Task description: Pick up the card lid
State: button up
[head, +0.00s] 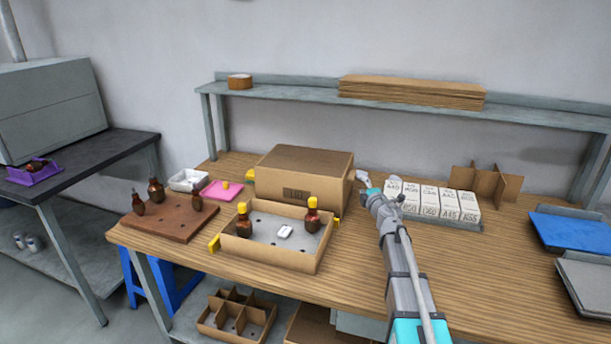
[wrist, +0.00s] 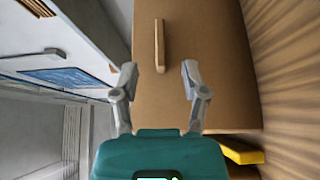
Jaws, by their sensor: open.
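The card lid (head: 305,165) is a brown, box-like cardboard piece on the wooden bench, behind the open card tray (head: 270,258). Dark marking shows on its front side. In the wrist view the lid (wrist: 205,70) fills the middle, with a narrow raised tan strip (wrist: 159,45) on its face. My gripper (head: 365,181) is at the lid's right end in the head view. In the wrist view my gripper (wrist: 161,70) is open and empty, its fingers spread to either side of the strip's line, the strip beyond the tips. I cannot tell whether the fingers touch the lid.
The tray holds two brown armatures and a small white block, with yellow pieces (head: 214,243) at its edges. A wooden board (head: 165,222) with armatures is left, a pink tray (head: 222,190) behind. White boxes (head: 430,200) and card dividers (head: 487,186) stand right.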

aim_at(355, 173)
jog(key=shift+x, duration=1.75)
jog(key=shift+w, duration=0.1)
jog(key=shift+x, duration=2.5)
grip_shut()
